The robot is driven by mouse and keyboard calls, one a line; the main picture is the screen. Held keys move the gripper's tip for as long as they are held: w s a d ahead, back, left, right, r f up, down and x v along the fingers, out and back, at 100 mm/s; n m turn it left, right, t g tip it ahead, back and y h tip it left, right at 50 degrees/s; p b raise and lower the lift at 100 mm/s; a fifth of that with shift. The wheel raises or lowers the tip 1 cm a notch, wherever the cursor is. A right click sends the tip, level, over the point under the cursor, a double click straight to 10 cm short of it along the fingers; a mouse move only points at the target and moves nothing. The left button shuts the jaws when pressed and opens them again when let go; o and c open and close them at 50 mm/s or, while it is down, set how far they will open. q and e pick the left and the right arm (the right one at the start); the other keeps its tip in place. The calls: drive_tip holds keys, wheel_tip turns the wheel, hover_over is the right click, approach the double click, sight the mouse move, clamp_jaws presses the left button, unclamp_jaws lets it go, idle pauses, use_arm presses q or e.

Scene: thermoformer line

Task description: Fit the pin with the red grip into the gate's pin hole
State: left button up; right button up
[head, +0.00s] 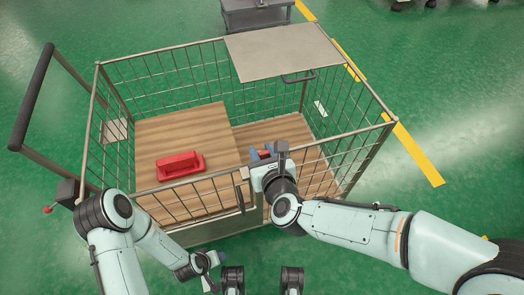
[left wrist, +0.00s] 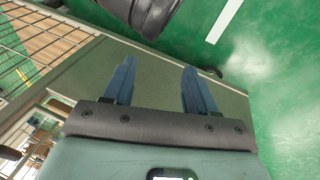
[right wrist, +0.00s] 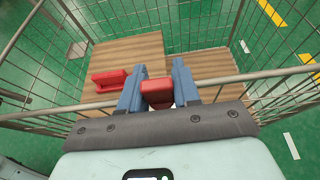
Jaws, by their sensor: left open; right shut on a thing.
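My right gripper (head: 262,153) is at the top rail of the cart's front mesh side, near its middle. In the right wrist view it (right wrist: 157,92) is shut on the red grip (right wrist: 157,91) of the pin. The pin's shank is hidden. The front side with the gate (head: 190,205) has a dark upright bar and a small bracket (head: 241,176) just left of the right gripper. I cannot make out the pin hole. My left gripper (head: 212,262) is low in front of the cart. In the left wrist view its blue fingers (left wrist: 155,88) are apart and empty, before a grey-green panel.
A red handled block (head: 180,166) lies on the cart's raised wooden deck (head: 215,120), with a lower deck on the right. A grey plate (head: 283,50) covers the back right top. A push handle (head: 32,95) stands at left. Green floor around is mostly clear.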

use_arm(q)
drive_tip(key=shift+w+f, duration=0.1)
drive_tip(key=shift+f, duration=0.05)
use_arm(e)
drive_tip(key=shift+f, duration=0.15)
use_arm(q)
drive_tip(key=shift+s+a+f+b, duration=0.15)
drive_tip(key=shift+s+f+b, duration=0.2)
drive_tip(key=shift+s+f, duration=0.15)
use_arm(e)
drive_tip(key=shift+f, duration=0.25)
use_arm(q)
drive_tip(key=shift+s+a+f+g+b, duration=0.15)
drive_tip(key=shift+s+f+g+b, duration=0.2)
drive_tip(key=shift+s+f, duration=0.35)
drive_tip(key=shift+s+a+f+g+b, duration=0.15)
drive_tip(key=shift+s+f+g+b, duration=0.1)
drive_tip(key=shift+s+f+b, duration=0.35)
use_arm(e)
drive_tip(key=shift+f, duration=0.75)
use_arm(q)
drive_tip(key=shift+s+a+f+g+b, duration=0.15)
drive_tip(key=shift+s+f+g+b, duration=0.35)
drive_tip(key=shift+s+f, duration=0.6)
use_arm(e)
drive_tip(key=shift+f, duration=0.55)
drive_tip(key=o, duration=1.1)
use_arm(q)
drive_tip(key=shift+s, duration=0.25)
drive_tip(key=shift+s, duration=0.1)
